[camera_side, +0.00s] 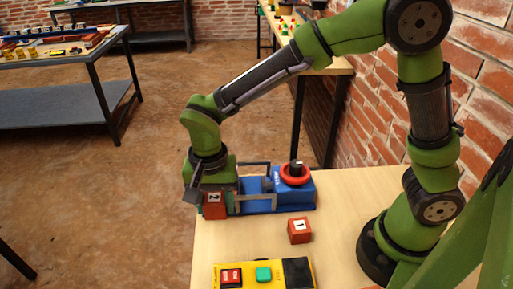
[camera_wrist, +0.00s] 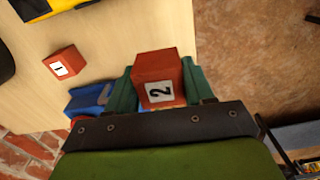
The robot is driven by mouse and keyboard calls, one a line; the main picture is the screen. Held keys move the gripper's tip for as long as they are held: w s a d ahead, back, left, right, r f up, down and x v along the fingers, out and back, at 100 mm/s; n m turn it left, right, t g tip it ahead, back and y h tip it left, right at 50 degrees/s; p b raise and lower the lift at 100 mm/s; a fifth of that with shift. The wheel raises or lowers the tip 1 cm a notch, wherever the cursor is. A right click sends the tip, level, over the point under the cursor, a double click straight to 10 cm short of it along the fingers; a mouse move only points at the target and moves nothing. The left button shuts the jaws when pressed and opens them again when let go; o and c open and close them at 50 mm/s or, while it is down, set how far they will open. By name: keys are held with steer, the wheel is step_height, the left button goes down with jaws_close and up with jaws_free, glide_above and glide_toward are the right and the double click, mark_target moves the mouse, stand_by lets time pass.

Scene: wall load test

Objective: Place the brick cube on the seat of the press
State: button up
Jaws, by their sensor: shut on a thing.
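My gripper (camera_side: 210,192) points down at the left end of the press and is shut on a red-brown brick cube (camera_side: 214,208) labelled 2. In the wrist view that cube (camera_wrist: 162,68) sits between the two green fingers (camera_wrist: 160,82). The press (camera_side: 262,205) is blue with a grey frame, a red ring and a black knob at its right end. Its seat is hidden behind my gripper and the cube. I cannot tell whether the cube touches it. In the wrist view, part of the blue press (camera_wrist: 88,97) shows left of the fingers.
A second brick cube (camera_side: 299,230), labelled 1, stands on the table (camera_side: 345,190) in front of the press; it also shows in the wrist view (camera_wrist: 65,62). A yellow control box (camera_side: 263,274) with red and green buttons lies at the front. The table's left edge is close to my gripper.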

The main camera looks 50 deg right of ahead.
mark_target(221, 238)
steer(key=shift+f, duration=0.1)
step_height(221, 238, down, 9)
steer(key=shift+f, duration=0.2)
stand_by(0.4)
steer(key=shift+f, duration=0.15)
steer(key=o, duration=1.1)
steer(key=shift+o, duration=0.2)
